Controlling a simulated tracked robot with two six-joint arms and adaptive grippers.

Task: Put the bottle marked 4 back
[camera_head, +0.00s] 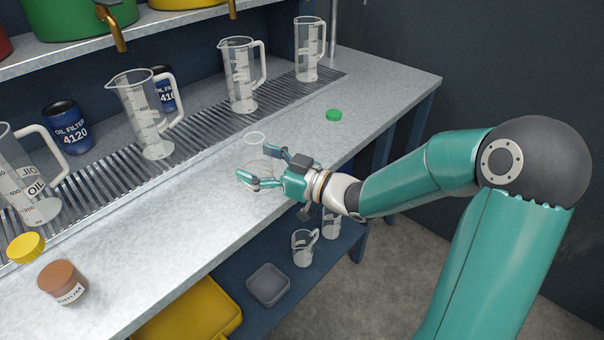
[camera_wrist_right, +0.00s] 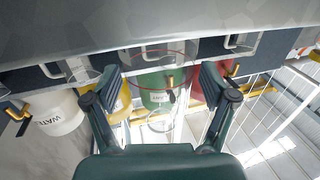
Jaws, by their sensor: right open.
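A clear, thin-walled vessel (camera_head: 256,138) stands on the bench in the head view, behind and between the fingers of my right gripper (camera_head: 255,162). Its outline is faint and I read no 4 on it. My right gripper is open, with one finger on each side of the vessel. I cannot tell if they touch it. In the right wrist view the open fingers (camera_wrist_right: 160,90) flank a clear shape in the middle. My left gripper is in neither view. No bottle with a readable 4 shows.
Several clear measuring jugs (camera_head: 240,78) stand on a slotted drain strip, with blue oil filter cans (camera_head: 67,126) behind. A green cap (camera_head: 333,115), a yellow cap (camera_head: 26,247) and a brown-lidded jar (camera_head: 63,282) lie on the bench. The bench right of the gripper is mostly clear.

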